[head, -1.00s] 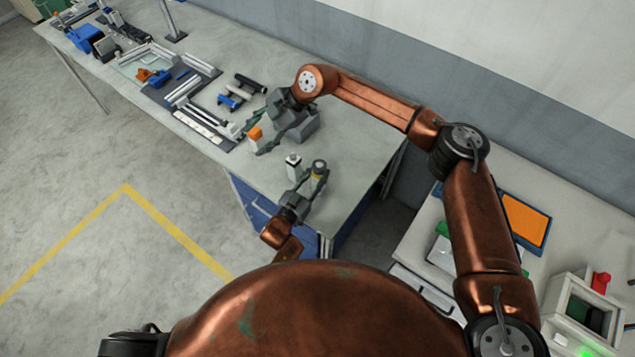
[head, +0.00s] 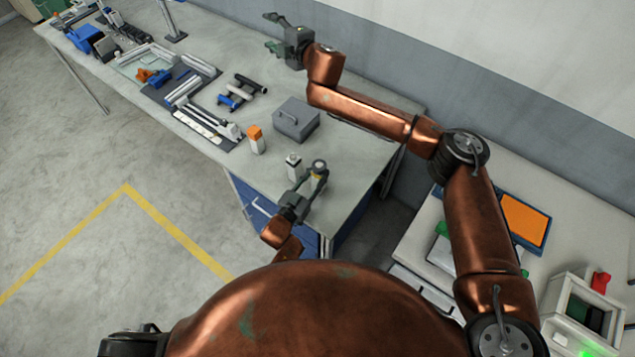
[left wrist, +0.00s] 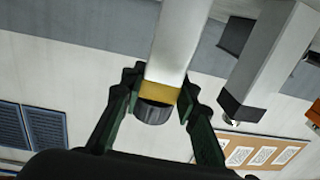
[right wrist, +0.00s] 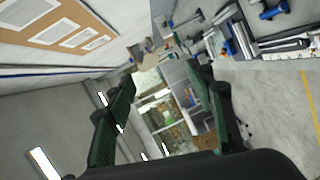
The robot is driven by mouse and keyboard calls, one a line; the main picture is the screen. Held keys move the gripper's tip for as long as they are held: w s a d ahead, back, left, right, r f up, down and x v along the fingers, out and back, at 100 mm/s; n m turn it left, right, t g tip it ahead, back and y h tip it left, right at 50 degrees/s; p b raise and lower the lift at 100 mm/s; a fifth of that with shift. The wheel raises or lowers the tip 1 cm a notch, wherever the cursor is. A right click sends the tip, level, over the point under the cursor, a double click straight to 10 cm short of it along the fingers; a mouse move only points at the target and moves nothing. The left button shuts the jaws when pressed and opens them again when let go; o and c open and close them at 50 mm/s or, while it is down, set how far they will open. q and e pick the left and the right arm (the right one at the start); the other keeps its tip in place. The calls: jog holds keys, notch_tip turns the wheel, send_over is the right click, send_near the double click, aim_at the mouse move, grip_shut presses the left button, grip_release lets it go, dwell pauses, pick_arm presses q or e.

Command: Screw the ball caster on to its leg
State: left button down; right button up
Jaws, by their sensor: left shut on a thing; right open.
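My left gripper (head: 309,182) is low at the near end of the bench, with its fingers on either side of a yellow-banded white post (left wrist: 178,50) with a dark round end. The band and dark end lie between the fingertips (left wrist: 163,92). I cannot tell which part is the ball caster or how it is seated on the leg. A second white post (head: 293,166) with a dark top stands just left of it, also visible in the left wrist view (left wrist: 268,65). My right gripper (head: 272,32) is open and empty, high over the bench's far side, clear of both posts.
An orange-topped white block (head: 255,140) and a grey box with a handle (head: 296,121) stand farther along the bench. Black and blue cylinders (head: 235,98), and a dark mat with rails (head: 205,125), lie beyond. Bare bench (head: 350,150) lies right of the posts.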

pick_arm(q)
jog(key=shift+a+f, duration=0.1)
jog(key=shift+f, duration=0.15)
pick_arm(e)
jog(key=d+f+g+h, duration=0.2)
jog(key=d+f+h, duration=0.15)
jog(key=f, duration=0.45)
jog(key=n+g+h, duration=0.6)
jog(key=n+g, duration=0.4)
jog(key=g, duration=0.2)
send_over(319, 166)
jog(key=shift+y, duration=0.25)
notch_tip(319, 166, down, 19)
jog(key=shift+d+r, duration=0.1)
jog(key=shift+d, duration=0.05)
pick_arm(q)
jog(key=shift+f, duration=0.1)
pick_arm(e)
jog(key=shift+t, duration=0.3)
jog(key=shift+f, duration=4.05)
pick_arm(q)
jog(key=shift+s, duration=0.1)
pick_arm(e)
jog(key=shift+c, duration=0.3)
